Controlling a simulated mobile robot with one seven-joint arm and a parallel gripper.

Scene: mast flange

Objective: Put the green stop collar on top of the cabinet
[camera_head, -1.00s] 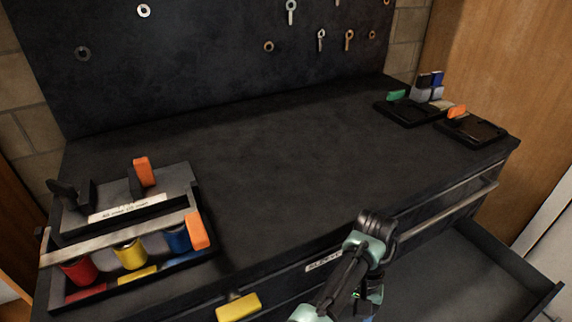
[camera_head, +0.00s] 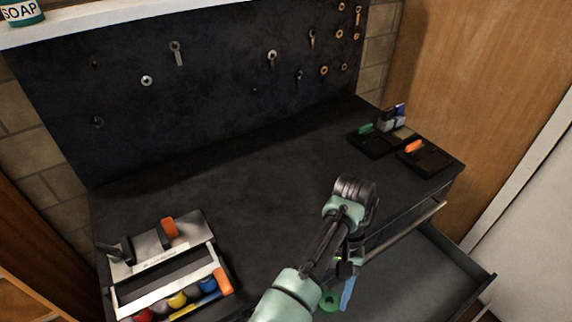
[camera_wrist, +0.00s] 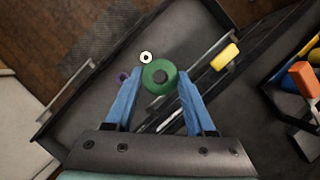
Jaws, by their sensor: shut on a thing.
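In the head view the green collar (camera_head: 329,301) shows low in the picture, beside a blue finger and partly hidden by my arm. It is in front of the cabinet, by the open drawer. The cabinet's dark top (camera_head: 270,190) lies behind and above it.
A caddy (camera_head: 165,265) stands on the top's left. Black trays (camera_head: 428,160) stand at the right. The middle of the top is clear. A pegboard (camera_head: 200,110) rises behind.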

